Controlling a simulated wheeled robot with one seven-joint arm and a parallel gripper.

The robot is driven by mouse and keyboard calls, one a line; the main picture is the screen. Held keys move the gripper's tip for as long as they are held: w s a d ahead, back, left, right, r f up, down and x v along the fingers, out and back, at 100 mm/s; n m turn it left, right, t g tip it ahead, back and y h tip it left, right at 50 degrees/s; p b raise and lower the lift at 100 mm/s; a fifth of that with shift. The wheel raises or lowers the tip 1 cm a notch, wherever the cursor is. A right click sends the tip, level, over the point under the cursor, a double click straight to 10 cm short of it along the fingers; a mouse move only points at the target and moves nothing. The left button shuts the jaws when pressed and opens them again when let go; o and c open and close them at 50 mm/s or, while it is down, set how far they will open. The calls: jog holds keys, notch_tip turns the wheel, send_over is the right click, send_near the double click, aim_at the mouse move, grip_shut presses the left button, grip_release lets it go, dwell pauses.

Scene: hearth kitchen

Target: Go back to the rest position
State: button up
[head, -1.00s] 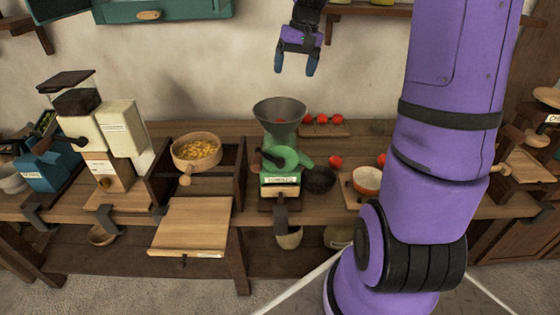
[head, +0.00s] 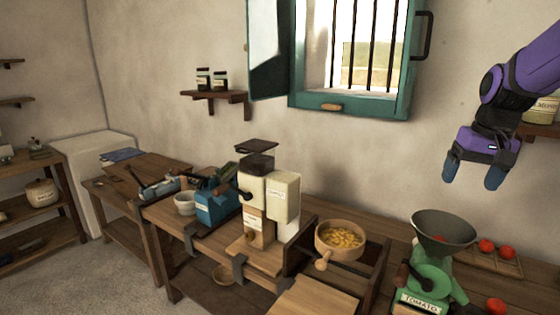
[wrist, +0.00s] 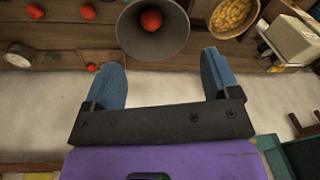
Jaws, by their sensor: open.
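My gripper (head: 478,173) is open and empty, with two blue fingers pointing down. It hangs in the air above the back right of the counter, near the wall. Its fingers also show in the wrist view (wrist: 168,85). Below it stands the green tomato mill (head: 430,275) with a grey funnel (head: 443,230). In the wrist view a red tomato (wrist: 151,20) shows in the funnel (wrist: 130,38). The gripper is apart from the mill and touches nothing.
A wooden bowl of yellow pieces (head: 341,240) sits left of the mill. Further left are a cream grinder (head: 268,205) and a blue machine (head: 215,202). Tomatoes lie on a wooden rack (head: 508,265). A barred window with teal shutters (head: 350,105) is above. Wall air around the gripper is clear.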

jog(key=s+a+r+n+t, duration=0.1)
jog(key=s+a, duration=0.3)
jog(key=s, duration=0.6)
jog(key=s+a+r+n+t, duration=0.1)
jog(key=s+a, duration=0.4)
jog(key=s, duration=0.5)
jog(key=shift+r+n+t+h, duration=0.4)
jog(key=shift+n+t, duration=0.1)
jog(key=shift+t, duration=0.5)
